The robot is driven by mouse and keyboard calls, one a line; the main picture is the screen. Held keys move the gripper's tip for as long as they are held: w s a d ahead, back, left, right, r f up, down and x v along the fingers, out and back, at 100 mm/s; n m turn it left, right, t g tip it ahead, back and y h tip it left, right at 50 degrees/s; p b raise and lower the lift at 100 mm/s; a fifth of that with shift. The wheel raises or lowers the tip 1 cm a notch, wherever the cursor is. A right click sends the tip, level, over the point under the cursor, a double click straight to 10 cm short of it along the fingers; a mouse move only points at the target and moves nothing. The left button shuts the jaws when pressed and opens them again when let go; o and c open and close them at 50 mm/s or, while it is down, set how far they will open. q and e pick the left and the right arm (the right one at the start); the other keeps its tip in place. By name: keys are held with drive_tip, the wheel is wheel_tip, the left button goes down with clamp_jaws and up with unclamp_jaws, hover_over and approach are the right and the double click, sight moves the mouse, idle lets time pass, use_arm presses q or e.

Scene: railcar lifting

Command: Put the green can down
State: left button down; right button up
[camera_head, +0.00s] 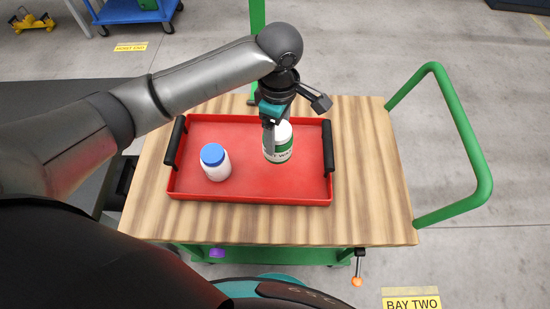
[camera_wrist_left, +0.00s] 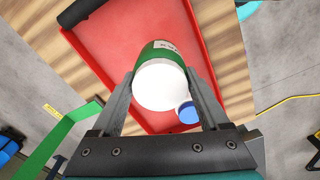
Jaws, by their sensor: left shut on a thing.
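The green can (camera_head: 277,146), green with a white band and a white top, is upright over the right part of the red tray (camera_head: 245,189). My left gripper (camera_head: 269,128) comes down on it from above and is shut on it. In the left wrist view the can (camera_wrist_left: 160,85) sits between the two fingers (camera_wrist_left: 160,92). I cannot tell whether its base touches the tray floor. My right gripper is not in view.
A white bottle with a blue lid (camera_head: 213,160) stands in the tray, left of the can. The tray has black handles at both ends and rests on a wooden cart top (camera_head: 372,185) with a green push bar (camera_head: 460,120). Bare wood shows right of the tray.

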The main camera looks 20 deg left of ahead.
use_arm(q)
wheel_tip(320, 180, down, 11)
drive_tip(key=b, duration=0.2)
drive_tip(key=shift+r+b, duration=0.2)
drive_tip(key=shift+b, duration=0.1)
unclamp_jaws()
drive_tip(key=shift+f, duration=0.1)
wheel_tip(320, 180, up, 12)
drive_tip(key=p, duration=0.3)
idle(0.3)
